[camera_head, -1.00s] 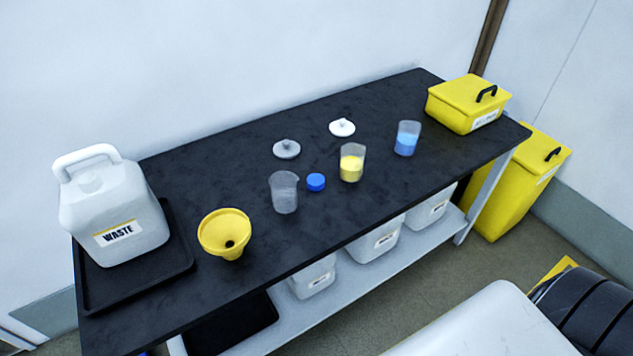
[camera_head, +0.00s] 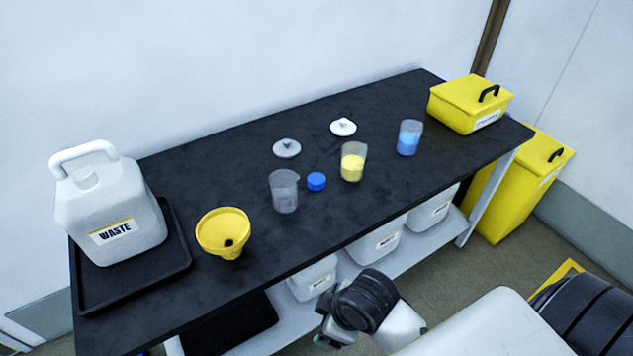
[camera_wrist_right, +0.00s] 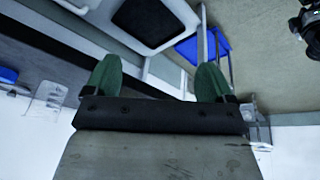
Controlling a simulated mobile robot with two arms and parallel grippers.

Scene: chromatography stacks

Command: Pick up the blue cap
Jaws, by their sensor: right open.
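The blue cap (camera_head: 316,181) lies on the black tabletop (camera_head: 240,165), between the empty clear beaker (camera_head: 284,191) and the beaker with yellow contents (camera_head: 352,162). My right gripper (camera_head: 326,336) is low at the front of the table, outside its front edge and well apart from the cap. In the right wrist view its two green fingers (camera_wrist_right: 158,66) stand wide apart with nothing between them. A blue patch at the left edge of that view is cut off, and I cannot tell whether it is the cap. My left gripper is not in view.
A yellow funnel (camera_head: 223,232), a white waste jug (camera_head: 108,215) on a black tray (camera_head: 180,262), two lids (camera_head: 287,148) (camera_head: 343,127), a beaker with blue contents (camera_head: 408,138) and a yellow box (camera_head: 470,104) share the table. White bins (camera_head: 375,240) stand on the shelf below.

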